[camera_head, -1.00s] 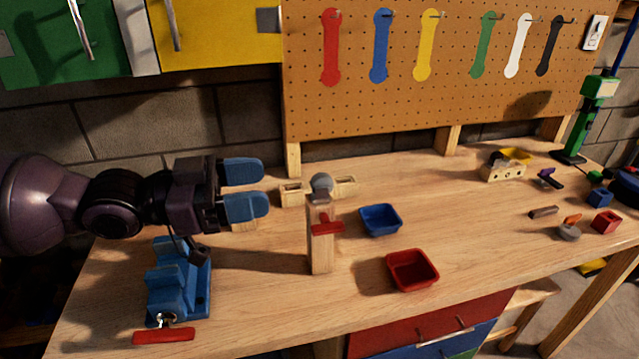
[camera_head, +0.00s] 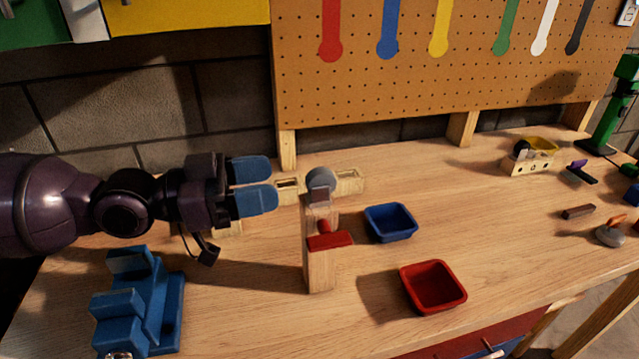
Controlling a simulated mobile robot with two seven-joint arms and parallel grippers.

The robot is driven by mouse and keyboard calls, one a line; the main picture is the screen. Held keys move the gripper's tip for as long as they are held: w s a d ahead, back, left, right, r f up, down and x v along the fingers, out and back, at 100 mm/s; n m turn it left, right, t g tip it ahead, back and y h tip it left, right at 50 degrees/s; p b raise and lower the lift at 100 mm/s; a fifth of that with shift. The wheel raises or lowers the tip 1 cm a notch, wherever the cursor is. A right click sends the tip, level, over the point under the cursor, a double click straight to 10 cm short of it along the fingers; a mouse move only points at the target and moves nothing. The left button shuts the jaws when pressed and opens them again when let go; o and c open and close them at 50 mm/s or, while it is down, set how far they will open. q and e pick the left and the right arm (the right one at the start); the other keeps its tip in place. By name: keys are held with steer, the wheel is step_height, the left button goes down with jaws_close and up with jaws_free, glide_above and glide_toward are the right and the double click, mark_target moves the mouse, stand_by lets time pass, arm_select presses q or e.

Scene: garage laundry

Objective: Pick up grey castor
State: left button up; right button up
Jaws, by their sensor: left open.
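The grey castor (camera_head: 320,180), a round grey wheel with a small dull bracket below it, is at the top of an upright wooden post (camera_head: 319,268) near the middle of the bench. A red clamp-like piece (camera_head: 330,241) is on the post below it. My left gripper (camera_head: 273,185) comes in from the left with its two blue fingers pointing right. It is open and empty, a short gap left of the castor at about the same height in the picture. My right gripper is not in view.
A blue vise (camera_head: 140,308) stands at the front left under my left arm. A blue tray (camera_head: 390,222) and a red tray (camera_head: 433,287) lie right of the post. A wooden piece (camera_head: 349,182) shows behind the castor. Small parts lie at the far right; the bench's middle right is clear.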

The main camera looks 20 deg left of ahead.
mark_target(306, 176)
arm_select(q)
steer(key=shift+w+d+r, duration=0.1)
steer(key=shift+d+r, duration=0.05)
steer(key=shift+d, duration=0.15)
steer(key=shift+w+d+r+p, duration=0.15)
steer(key=shift+w+d+p, duration=0.1)
steer(key=shift+p, duration=0.35)
steer(key=shift+w+d+p, duration=0.2)
steer(key=shift+p, duration=0.2)
steer(key=shift+w+d+p, duration=0.25)
steer(key=shift+d+p, duration=0.1)
steer(key=shift+d+f, duration=0.2)
steer(key=shift+d, duration=0.05)
steer(key=shift+w+d, duration=0.1)
steer(key=shift+w, duration=0.05)
